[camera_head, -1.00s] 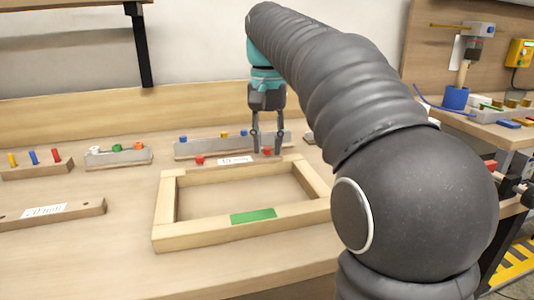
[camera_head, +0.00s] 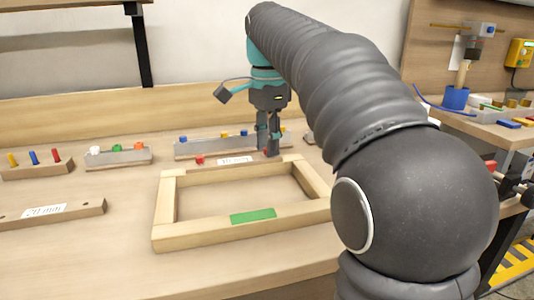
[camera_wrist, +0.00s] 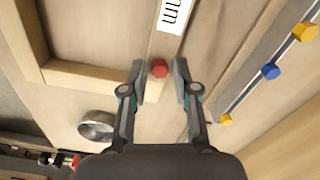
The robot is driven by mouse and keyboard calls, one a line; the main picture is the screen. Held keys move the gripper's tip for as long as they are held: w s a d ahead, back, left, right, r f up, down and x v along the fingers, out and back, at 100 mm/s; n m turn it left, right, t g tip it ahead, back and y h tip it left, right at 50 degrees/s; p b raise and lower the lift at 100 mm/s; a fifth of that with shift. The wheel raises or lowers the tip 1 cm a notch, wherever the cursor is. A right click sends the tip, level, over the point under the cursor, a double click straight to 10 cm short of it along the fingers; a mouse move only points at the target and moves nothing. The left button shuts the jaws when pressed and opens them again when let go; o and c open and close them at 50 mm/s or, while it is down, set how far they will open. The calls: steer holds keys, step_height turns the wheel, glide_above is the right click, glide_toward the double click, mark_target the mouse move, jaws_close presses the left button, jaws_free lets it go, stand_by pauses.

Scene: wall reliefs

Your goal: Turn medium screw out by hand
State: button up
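A red hexagonal screw head (camera_wrist: 160,69) sits on a wooden bar with a white "mm" label (camera_wrist: 174,12). My gripper (camera_wrist: 160,78) is open, with one finger on each side of the red head and a small gap on both sides. In the head view my gripper (camera_head: 268,152) points down at the right end of the labelled bar (camera_head: 236,161), and its fingers mostly hide this screw. Another red screw head (camera_head: 199,159) stands at the left end of the same bar. The frames do not show which screw counts as medium.
A wooden frame (camera_head: 168,202) with a green label lies in front. Behind is a grey rail (camera_head: 190,149) with blue and yellow pegs. Peg blocks (camera_head: 120,158) and another labelled bar (camera_head: 85,209) are at left. A metal cylinder (camera_wrist: 97,125) shows in the wrist view.

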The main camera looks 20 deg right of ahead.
steer(key=m, duration=0.7)
stand_by(0.3)
jaws_close()
steer(key=shift+n, duration=0.3)
steer(key=n, duration=0.4)
steer(key=shift+n, duration=0.4)
steer(key=n, duration=0.5)
